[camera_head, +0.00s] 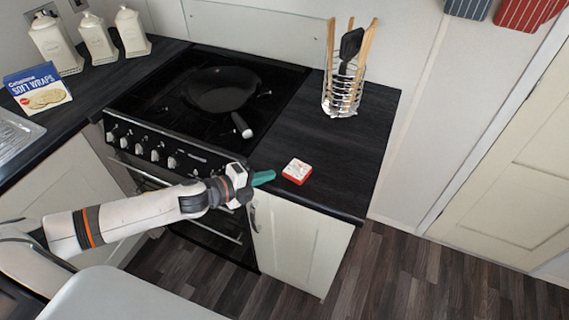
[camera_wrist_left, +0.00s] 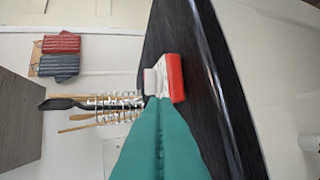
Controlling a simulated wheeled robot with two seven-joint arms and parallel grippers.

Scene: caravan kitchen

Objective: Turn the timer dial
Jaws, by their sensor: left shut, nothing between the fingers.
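The timer (camera_head: 297,171) is a small red block with a white dial face. It sits on the dark worktop right of the hob, near the front edge. It also shows in the left wrist view (camera_wrist_left: 175,78), where its white dial (camera_wrist_left: 151,82) lies just beyond the fingertips. My left gripper (camera_head: 272,177) has green fingers and is shut and empty. Its tips point at the timer from the left; in the wrist view the tips (camera_wrist_left: 160,103) overlap the timer's lower part, so I cannot tell whether they touch. My right gripper is not in view.
A black pan (camera_head: 219,90) lies on the hob (camera_head: 165,105), its handle toward the worktop. A wire utensil holder (camera_head: 342,94) stands at the back of the worktop (camera_head: 345,150). A soft wraps box (camera_head: 38,88) and several cream canisters stand at the left. The worktop around the timer is clear.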

